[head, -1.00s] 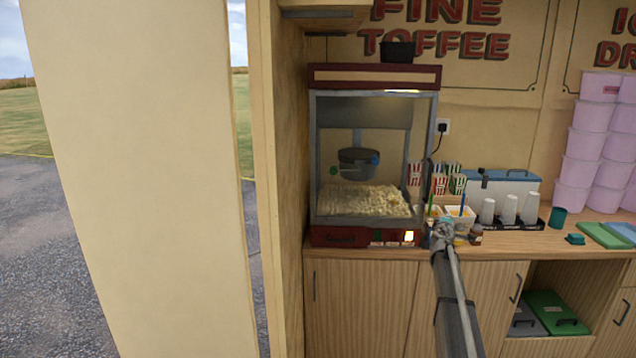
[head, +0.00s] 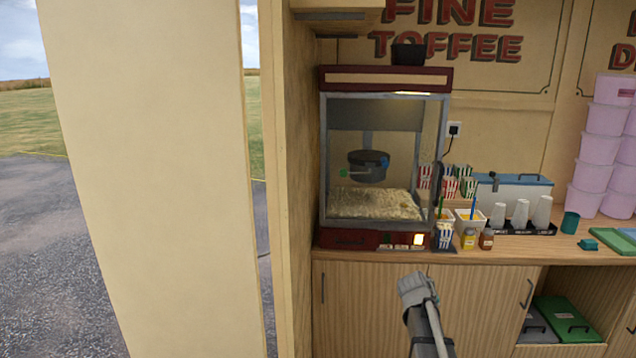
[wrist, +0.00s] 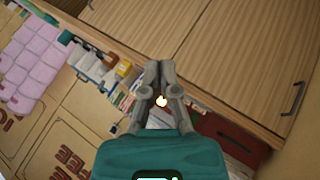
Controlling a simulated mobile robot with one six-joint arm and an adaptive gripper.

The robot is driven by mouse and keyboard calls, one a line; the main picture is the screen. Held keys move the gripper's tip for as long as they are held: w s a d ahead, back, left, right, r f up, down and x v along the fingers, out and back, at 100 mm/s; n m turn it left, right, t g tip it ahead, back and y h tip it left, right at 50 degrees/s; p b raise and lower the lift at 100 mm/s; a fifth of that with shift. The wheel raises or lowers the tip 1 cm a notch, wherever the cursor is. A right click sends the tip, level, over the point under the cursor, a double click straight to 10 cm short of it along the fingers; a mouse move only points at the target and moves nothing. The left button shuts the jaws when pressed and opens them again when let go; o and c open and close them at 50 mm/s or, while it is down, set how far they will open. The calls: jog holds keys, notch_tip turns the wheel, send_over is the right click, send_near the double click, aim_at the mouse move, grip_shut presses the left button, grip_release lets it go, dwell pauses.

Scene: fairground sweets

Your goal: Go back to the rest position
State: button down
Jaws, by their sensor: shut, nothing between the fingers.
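My gripper (wrist: 160,66) is shut and empty in the wrist view, its two grey fingers together beyond the teal gripper body. In the head view my arm's end shows low, in front of the pale wooden cupboard doors (head: 379,310) below the counter. The fingers cannot be made out there. Nothing hangs from the arm.
A popcorn machine (head: 385,80) stands on the counter. A tall cream panel (head: 150,180) stands at the left. A green-lidded bin (head: 563,318) sits in the open shelf.

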jog(key=s+a+f+g+y, duration=0.2)
jog(key=s+a+g+y, duration=0.1)
jog(key=s+a, duration=0.5)
jog(key=s+a+f+g+y, duration=0.2)
jog(key=s+a, duration=0.7)
jog(key=s, duration=0.5)
jog(key=shift+s+a+f+m+g+y, duration=0.2)
jog(key=shift+s+f+m+g+y, duration=0.15)
jog(key=shift+f+y, duration=0.5)
